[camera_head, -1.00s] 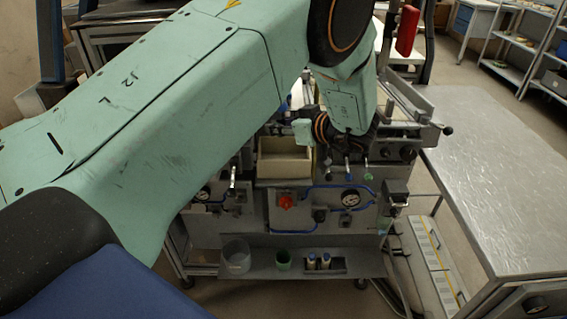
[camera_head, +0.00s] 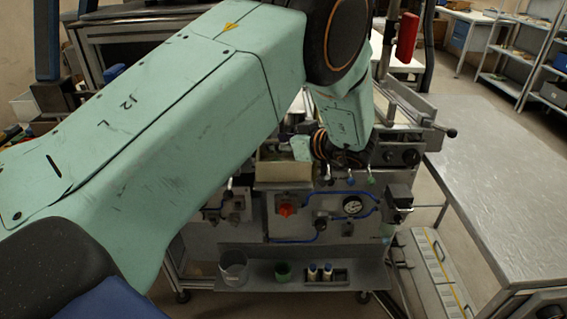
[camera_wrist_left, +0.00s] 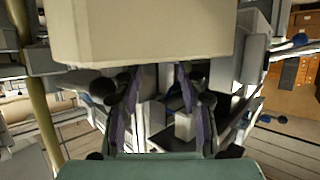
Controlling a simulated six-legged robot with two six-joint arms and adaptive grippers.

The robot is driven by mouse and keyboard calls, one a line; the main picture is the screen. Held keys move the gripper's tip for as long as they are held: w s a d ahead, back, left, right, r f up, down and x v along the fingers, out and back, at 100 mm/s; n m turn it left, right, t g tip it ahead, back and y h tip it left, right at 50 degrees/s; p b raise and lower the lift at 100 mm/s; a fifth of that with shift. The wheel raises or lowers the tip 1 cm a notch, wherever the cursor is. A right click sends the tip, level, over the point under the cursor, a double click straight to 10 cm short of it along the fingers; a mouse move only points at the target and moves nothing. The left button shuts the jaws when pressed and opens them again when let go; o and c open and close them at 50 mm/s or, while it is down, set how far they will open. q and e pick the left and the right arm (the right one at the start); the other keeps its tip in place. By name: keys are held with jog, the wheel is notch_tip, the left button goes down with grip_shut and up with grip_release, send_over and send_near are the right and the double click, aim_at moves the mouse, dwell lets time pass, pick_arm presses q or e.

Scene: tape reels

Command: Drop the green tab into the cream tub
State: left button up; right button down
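The cream tub (camera_head: 283,172) stands on the machine, just left of my left wrist in the head view. Its pale wall fills the upper part of the left wrist view (camera_wrist_left: 145,35). My left gripper (camera_wrist_left: 158,88) has its two dark fingers apart, with nothing visible between them. It is close to the tub. In the head view only its pale green body shows, behind the tub's right side, and the fingers cannot be made out. I cannot pick out the green tab for certain; a dim greenish patch shows by the tub's back edge. My right gripper is not in view.
Small levers with coloured knobs (camera_head: 370,180) and a red knob (camera_head: 286,210) sit near the tub. A lower shelf holds a clear beaker (camera_head: 233,268), a green cup (camera_head: 283,272) and small bottles. A bare metal table (camera_head: 500,190) is at right.

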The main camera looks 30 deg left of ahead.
pick_arm(q)
jog(key=shift+o, duration=0.9)
